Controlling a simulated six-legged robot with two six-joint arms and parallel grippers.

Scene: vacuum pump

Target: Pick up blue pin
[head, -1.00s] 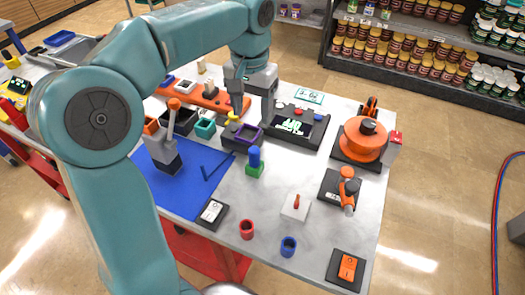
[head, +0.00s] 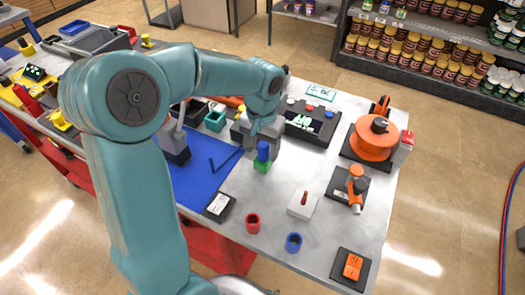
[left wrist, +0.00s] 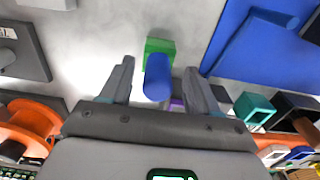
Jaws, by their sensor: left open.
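The blue pin (head: 263,151) stands upright in a small green block (head: 261,166) on the grey table. In the left wrist view the blue pin (left wrist: 158,78) and green block (left wrist: 159,46) lie between the two spread fingers of my left gripper (left wrist: 159,68), with gaps on both sides. In the head view my left gripper (head: 262,133) is just behind and above the pin, and its fingers are partly hidden. My right gripper is not in view.
A blue mat (head: 200,186) with a dark blue angled piece lies left of the pin. A red cup (head: 253,223), a blue cup (head: 293,242) and a white block with a red peg (head: 302,206) stand nearer. An orange spool (head: 373,139) is at right.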

